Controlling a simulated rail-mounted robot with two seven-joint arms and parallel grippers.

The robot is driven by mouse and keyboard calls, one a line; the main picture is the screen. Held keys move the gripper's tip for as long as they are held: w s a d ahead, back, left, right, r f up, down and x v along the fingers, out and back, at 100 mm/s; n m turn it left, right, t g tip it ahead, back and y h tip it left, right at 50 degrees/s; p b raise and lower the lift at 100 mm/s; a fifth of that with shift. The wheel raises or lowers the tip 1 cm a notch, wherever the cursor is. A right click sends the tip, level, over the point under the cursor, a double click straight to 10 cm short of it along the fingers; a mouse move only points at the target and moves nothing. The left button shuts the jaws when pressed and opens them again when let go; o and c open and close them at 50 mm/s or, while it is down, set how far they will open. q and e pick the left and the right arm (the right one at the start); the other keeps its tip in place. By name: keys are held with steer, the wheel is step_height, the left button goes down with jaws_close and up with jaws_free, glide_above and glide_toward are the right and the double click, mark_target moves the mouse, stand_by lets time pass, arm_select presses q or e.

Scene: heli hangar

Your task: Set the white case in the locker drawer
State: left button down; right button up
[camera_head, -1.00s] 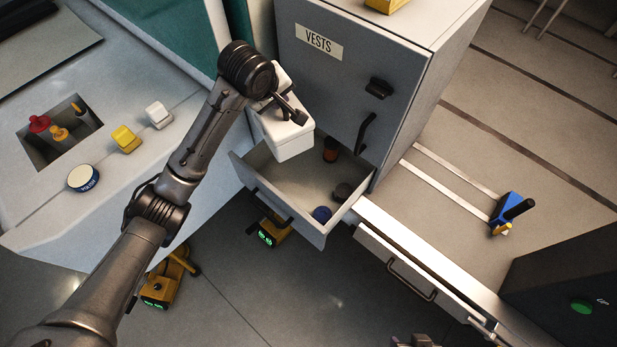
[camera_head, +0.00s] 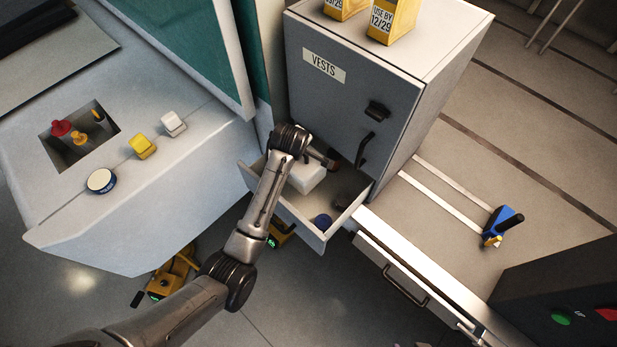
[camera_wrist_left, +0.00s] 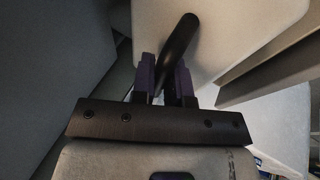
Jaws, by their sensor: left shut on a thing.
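The white case (camera_head: 308,179) is inside the open locker drawer (camera_head: 289,226), under my left gripper (camera_head: 322,157). I cannot tell whether it touches the drawer floor. In the left wrist view my left gripper (camera_wrist_left: 164,82) is shut on the dark bar handle of the white case (camera_wrist_left: 225,28). The drawer sticks out from the grey locker (camera_head: 352,95) labelled VESTS. My wrist hides part of the case and the back of the drawer. My right gripper is not clearly in view.
Yellow boxes (camera_head: 391,20) stand on the locker. A counter (camera_head: 165,185) at left holds a yellow block (camera_head: 143,146), a white block (camera_head: 173,124) and a round tin (camera_head: 101,181). A second drawer (camera_head: 405,278) is at lower right. A blue tool (camera_head: 503,224) lies on the right surface.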

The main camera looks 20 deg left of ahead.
arm_select(q)
steer(key=shift+f+p, duration=0.55)
steer(key=shift+f, duration=3.95)
steer(key=c, duration=1.1)
jaws_free()
steer(key=shift+f, duration=0.1)
steer(key=shift+r, duration=0.3)
steer(key=v, duration=1.1)
steer(key=shift+s+d+r, duration=0.1)
steer(key=shift+s+r, duration=0.15)
steer(key=shift+s, duration=0.05)
